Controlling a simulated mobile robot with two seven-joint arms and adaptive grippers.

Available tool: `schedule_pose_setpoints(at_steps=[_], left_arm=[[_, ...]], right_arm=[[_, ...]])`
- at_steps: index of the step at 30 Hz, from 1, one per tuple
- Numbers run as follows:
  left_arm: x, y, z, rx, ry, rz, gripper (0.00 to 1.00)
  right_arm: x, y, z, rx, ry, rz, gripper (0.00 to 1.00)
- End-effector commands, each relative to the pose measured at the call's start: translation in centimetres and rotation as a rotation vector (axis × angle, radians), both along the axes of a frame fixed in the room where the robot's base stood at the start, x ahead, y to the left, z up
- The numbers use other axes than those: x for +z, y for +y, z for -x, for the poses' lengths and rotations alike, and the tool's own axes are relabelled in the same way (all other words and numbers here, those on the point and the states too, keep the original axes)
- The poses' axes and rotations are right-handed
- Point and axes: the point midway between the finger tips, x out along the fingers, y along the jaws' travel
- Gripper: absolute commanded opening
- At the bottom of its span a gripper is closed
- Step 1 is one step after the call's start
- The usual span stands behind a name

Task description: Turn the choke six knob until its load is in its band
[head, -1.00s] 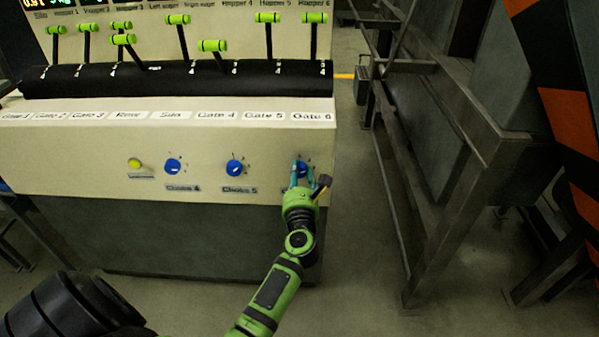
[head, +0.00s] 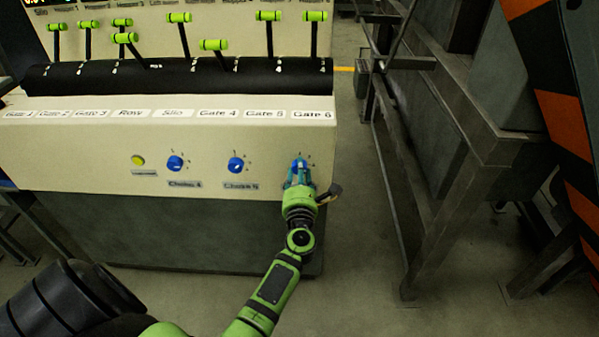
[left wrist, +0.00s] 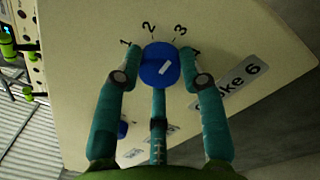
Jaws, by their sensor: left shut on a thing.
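The choke six knob (left wrist: 152,58) is blue with a short white mark, seen in the left wrist view on the cream panel. Numbers 1 to 4 stand around it, and the mark slants toward the side of 3 and 4. The "Choke 6" label (left wrist: 238,84) is partly covered by a finger. My left gripper (head: 299,172) has its teal fingers shut around the knob at the panel's right end; the fingers also flank it in the left wrist view (left wrist: 160,68). In the head view the fingers mostly hide the knob. No readable load reading is in view. My right gripper is not in view.
Blue knobs choke 4 (head: 175,163) and choke 5 (head: 236,165) and a yellow button (head: 138,160) sit left on the same panel. Green-tipped levers (head: 213,45) stand above. A metal frame (head: 470,165) stands to the right, with open floor (head: 360,240) between.

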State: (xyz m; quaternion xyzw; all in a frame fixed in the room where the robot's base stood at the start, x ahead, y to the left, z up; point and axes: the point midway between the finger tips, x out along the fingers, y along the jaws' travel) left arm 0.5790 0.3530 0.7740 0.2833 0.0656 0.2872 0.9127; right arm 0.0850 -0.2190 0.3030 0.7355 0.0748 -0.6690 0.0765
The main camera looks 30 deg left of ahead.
Motion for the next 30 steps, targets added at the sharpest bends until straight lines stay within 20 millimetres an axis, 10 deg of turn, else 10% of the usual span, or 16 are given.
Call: schedule_pose_setpoints(at_steps=[7,8,10,22,30], left_arm=[[0.8,0.0,-0.3,-0.004,-0.014,-0.007,0.07],[0.8,0.0,-0.3,-0.004,-0.014,-0.007,0.44],[0.8,0.0,-0.3,-0.004,-0.014,-0.006,0.63],[0.2,-0.4,0.3,-0.002,-0.004,0.0,0.63],[-0.1,-3.1,4.4,-0.003,-0.003,0.0,0.63]], right_arm=[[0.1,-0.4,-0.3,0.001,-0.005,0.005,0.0],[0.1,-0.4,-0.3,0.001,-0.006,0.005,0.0],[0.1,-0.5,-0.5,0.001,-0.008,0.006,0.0],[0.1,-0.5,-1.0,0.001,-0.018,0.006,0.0],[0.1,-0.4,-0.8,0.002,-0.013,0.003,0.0]])
